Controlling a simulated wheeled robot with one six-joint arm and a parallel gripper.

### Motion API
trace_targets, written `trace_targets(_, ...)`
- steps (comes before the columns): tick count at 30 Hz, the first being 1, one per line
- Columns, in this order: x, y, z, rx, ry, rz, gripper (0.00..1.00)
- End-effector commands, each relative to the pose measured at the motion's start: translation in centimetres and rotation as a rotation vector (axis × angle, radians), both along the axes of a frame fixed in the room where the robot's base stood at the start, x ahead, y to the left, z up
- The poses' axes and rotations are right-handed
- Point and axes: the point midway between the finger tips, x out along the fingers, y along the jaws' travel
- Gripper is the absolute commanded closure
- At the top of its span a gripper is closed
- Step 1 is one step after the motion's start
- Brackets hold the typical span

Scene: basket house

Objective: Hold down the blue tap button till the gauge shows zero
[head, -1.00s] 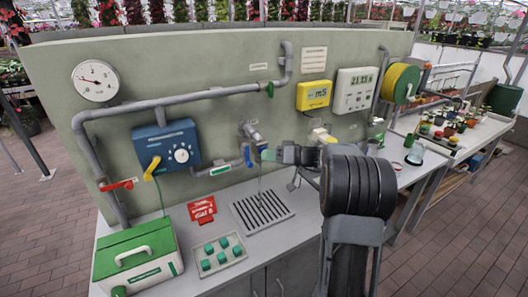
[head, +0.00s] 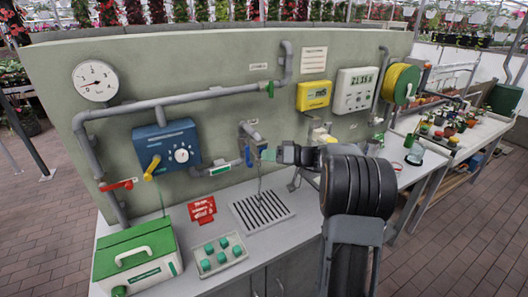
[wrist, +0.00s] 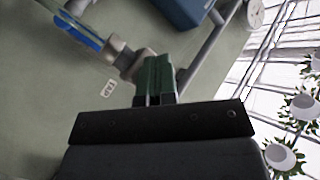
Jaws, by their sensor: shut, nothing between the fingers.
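The round white gauge (head: 95,81) is on the wall at upper left; its needle lies in the left part of the dial, its exact reading too small to tell. The tap (head: 249,130) sticks out of the wall, with a blue part (head: 249,157) below it. In the wrist view the blue part (wrist: 80,34) is at upper left, beside the tap's pale body (wrist: 128,60). In the wrist view the fingertips (wrist: 157,70) appear against the tap body. The button face is hidden or unclear.
A drain grate (head: 262,208) lies under the tap, with a thin line hanging above it. A blue box (head: 167,146), a yellow meter (head: 313,95) and a white panel (head: 356,91) are on the wall. A green box (head: 136,255) and a button tray (head: 219,254) stand on the counter.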

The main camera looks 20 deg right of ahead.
Motion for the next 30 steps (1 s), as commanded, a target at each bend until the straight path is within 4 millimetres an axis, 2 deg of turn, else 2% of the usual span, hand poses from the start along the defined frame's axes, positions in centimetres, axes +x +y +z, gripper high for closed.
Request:
trace_targets(23,-0.02,0.00,-0.02,0.000,0.000,0.000,1.00)
trace_targets(30,-0.64,-0.09,-0.22,-0.001,-0.001,-0.001,1.00)
